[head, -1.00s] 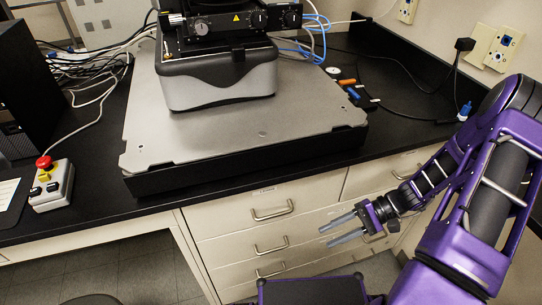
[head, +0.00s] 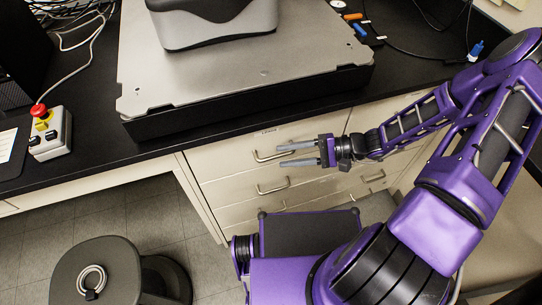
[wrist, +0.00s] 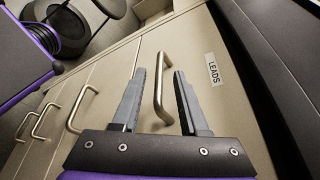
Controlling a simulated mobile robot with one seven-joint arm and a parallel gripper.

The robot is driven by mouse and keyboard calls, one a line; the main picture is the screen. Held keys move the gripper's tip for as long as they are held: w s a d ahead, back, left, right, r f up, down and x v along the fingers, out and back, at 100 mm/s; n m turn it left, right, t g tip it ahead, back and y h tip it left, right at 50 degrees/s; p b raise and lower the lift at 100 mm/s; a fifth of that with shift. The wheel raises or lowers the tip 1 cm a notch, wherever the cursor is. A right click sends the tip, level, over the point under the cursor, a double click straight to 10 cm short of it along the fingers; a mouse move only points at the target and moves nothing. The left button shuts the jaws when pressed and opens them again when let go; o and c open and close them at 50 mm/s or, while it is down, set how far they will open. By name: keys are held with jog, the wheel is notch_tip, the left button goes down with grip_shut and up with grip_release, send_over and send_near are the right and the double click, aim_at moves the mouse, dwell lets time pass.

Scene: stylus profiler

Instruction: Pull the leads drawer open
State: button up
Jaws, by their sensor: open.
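The leads drawer (head: 225,163) is the beige top drawer under the black bench, and its front looks flush with the cabinet. The drawer front also shows in the wrist view (wrist: 200,40), with a "LEADS" label (wrist: 213,69). Its metal bar handle (wrist: 159,85) appears between my two grey fingers in the wrist view. My gripper (head: 281,156) is open in front of the handle (head: 262,158), with one finger above it and one below in the head view. I cannot tell how deep the fingers reach around the bar. No finger clearly touches it.
More drawers with similar handles (head: 273,187) lie below. The bench top (head: 95,150) overhangs the drawers and carries a metal plate with the instrument. A control box with a red button (head: 42,112) is at left. A dark stool (head: 100,270) stands on the floor at lower left.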

aim_at(271, 158)
jog(key=x, duration=0.5)
grip_shut()
jog(key=shift+d+f, duration=0.1)
dwell(1.3)
